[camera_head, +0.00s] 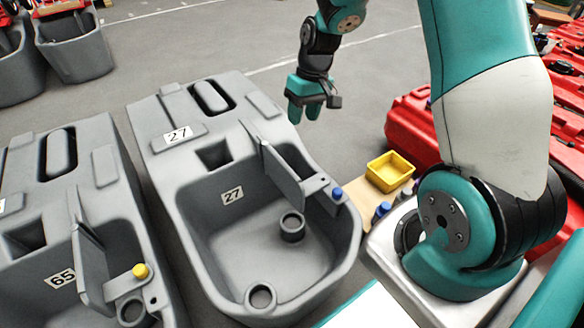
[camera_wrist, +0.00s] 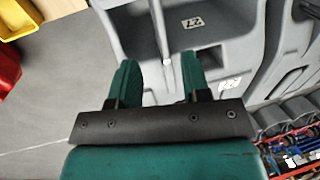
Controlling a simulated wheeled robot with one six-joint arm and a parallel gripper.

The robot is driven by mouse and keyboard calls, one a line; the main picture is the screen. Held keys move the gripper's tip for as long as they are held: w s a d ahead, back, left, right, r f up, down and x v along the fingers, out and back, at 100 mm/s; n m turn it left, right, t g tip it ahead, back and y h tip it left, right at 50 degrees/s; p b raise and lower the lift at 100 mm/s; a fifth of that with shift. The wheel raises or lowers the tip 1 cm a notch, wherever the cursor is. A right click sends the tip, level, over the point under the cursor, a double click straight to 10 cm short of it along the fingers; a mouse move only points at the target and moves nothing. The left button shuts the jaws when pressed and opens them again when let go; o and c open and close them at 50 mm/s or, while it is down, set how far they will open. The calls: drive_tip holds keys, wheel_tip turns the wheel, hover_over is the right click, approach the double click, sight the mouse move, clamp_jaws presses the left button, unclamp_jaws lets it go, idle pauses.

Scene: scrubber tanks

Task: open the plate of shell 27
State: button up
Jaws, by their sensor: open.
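Shell 27 (camera_head: 335,235) is a grey tank in the middle of the head view, with 27 labels on its top and inner wall. Its grey plate (camera_head: 280,172) stands upright inside the basin near the right wall, beside a bracket with a blue cap (camera_head: 337,193). My gripper (camera_head: 304,108) is open and empty, pointing down beyond the right side of the shell, apart from the plate. In the wrist view, the open fingers (camera_wrist: 158,65) are in front of the shell (camera_wrist: 215,55), and the plate (camera_wrist: 165,32) shows nearly edge-on above them.
Shell 65 (camera_head: 60,215), with its own plate and a yellow cap (camera_head: 140,271), stands close on the left. A yellow bin (camera_head: 390,170) and red cases (camera_head: 415,125) are on the right. Grey floor behind the shell is clear.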

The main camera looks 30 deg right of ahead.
sight(292, 171)
drive_tip(key=a+f+b, duration=0.1)
drive_tip(key=f+b, duration=0.1)
drive_tip(key=f, duration=0.4)
drive_tip(key=a+f+b, duration=0.1)
drive_tip(key=f, duration=0.4)
drive_tip(key=a+f+b, duration=0.1)
drive_tip(key=f+b, duration=0.1)
drive_tip(key=f, duration=0.4)
drive_tip(key=shift+f+b, duration=0.3)
drive_tip(key=shift+f, duration=0.05)
clamp_jaws()
